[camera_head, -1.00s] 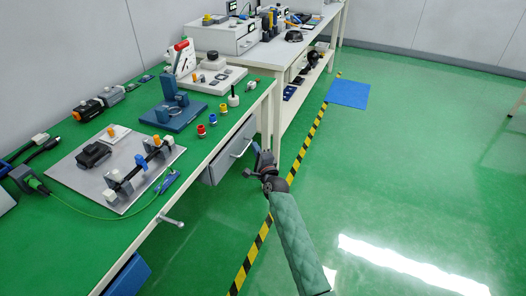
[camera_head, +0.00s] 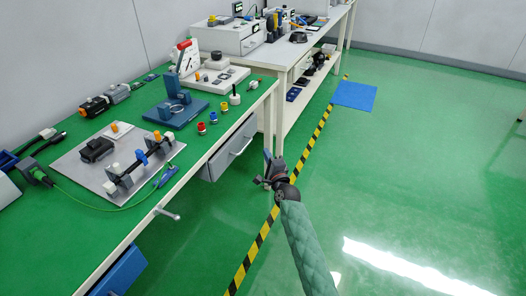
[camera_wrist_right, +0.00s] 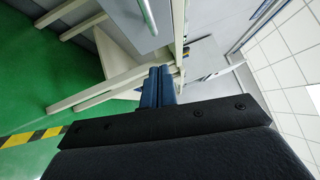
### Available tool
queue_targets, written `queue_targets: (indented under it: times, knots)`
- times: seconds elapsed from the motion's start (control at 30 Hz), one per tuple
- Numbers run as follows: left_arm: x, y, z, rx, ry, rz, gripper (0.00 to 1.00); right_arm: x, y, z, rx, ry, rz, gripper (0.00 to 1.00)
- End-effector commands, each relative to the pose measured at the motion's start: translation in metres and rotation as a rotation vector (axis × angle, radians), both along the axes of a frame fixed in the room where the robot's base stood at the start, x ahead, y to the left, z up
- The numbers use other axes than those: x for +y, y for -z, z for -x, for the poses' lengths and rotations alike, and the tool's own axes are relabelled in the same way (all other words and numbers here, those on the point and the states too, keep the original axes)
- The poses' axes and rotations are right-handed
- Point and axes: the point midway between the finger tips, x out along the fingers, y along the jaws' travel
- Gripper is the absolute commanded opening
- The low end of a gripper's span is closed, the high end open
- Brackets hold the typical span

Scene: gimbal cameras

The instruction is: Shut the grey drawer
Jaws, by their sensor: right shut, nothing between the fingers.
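The grey drawer (camera_head: 228,156) hangs under the green-topped bench in the head view, its front and pale bar handle facing the aisle. How far it stands out is hard to tell from this angle. My right gripper (camera_head: 268,163) is shut and empty, a little to the right of the drawer front and apart from it. In the right wrist view my shut blue fingers (camera_wrist_right: 160,86) show at the middle, and a grey panel with a bar handle, likely the drawer front (camera_wrist_right: 128,22), is at the top. My left gripper is out of view.
The green bench (camera_head: 75,233) carries a metal fixture plate, a blue stand and small coloured parts. A clamp-like handle (camera_head: 168,214) juts from its front edge. A blue bin (camera_head: 122,272) is below. The green floor to the right is open, with a blue mat (camera_head: 354,95).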

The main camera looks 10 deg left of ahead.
Motion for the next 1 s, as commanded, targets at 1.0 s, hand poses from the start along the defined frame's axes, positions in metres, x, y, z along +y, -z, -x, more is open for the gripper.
queue_targets:
  times: [1.0]
  knots:
    - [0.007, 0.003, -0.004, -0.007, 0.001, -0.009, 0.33, -0.032, 0.018, 0.071, -0.080, 0.003, 0.234, 0.00]
